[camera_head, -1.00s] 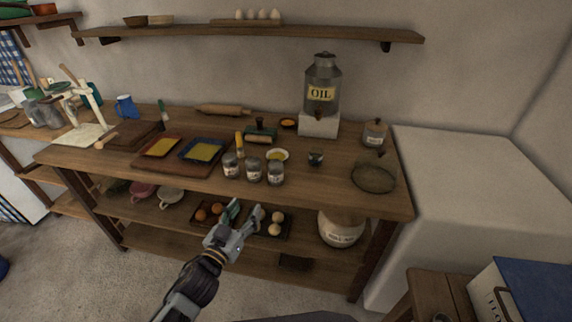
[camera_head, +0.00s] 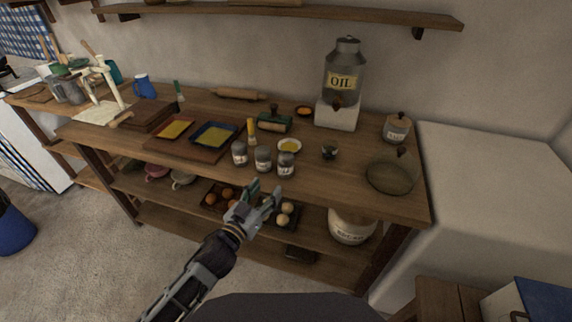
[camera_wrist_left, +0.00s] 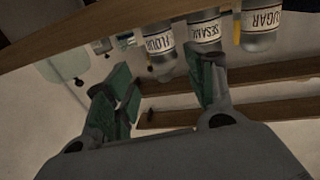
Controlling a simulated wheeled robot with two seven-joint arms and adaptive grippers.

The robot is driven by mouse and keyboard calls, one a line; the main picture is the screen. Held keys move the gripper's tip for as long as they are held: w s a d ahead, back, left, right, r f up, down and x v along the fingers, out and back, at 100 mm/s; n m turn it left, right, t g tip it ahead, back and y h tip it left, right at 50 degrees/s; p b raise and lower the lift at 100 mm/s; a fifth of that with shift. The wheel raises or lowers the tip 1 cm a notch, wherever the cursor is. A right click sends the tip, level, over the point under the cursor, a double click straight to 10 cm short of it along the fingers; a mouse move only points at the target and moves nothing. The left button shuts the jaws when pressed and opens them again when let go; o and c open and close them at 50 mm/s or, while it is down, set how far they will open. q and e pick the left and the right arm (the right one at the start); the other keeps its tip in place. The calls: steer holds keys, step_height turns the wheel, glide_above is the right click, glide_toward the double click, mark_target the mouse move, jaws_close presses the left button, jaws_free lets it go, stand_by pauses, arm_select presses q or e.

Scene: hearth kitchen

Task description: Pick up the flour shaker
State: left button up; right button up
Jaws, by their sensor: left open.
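Three small shakers with grey lids and white labels stand in a row near the table's front edge. The flour shaker (camera_head: 286,166) is the right one in the head view. In the left wrist view, which is turned upside down, the flour shaker (camera_wrist_left: 160,50) is the left one. The sesame shaker (camera_head: 263,160) stands in the middle and the sugar shaker (camera_head: 239,154) at the left. My left gripper (camera_head: 264,191) is open and empty, in front of the table edge. In the wrist view its spread fingers (camera_wrist_left: 160,78) point toward the flour shaker, apart from it.
The table's front edge (camera_head: 340,202) lies close to the gripper. Below, the shelf holds an egg tray and a large crock (camera_head: 350,226).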

mark_target(282, 169)
arm_select(q)
steer(key=shift+x, duration=4.05)
steer(key=shift+w+d, duration=0.1)
steer(key=shift+w, duration=0.1)
arm_select(e)
steer(key=shift+s+d, duration=0.1)
arm_select(q)
steer(key=shift+w, duration=0.15)
steer(key=shift+x, duration=2.25)
steer(key=shift+w+d+f, duration=0.1)
steer(key=shift+w, duration=0.1)
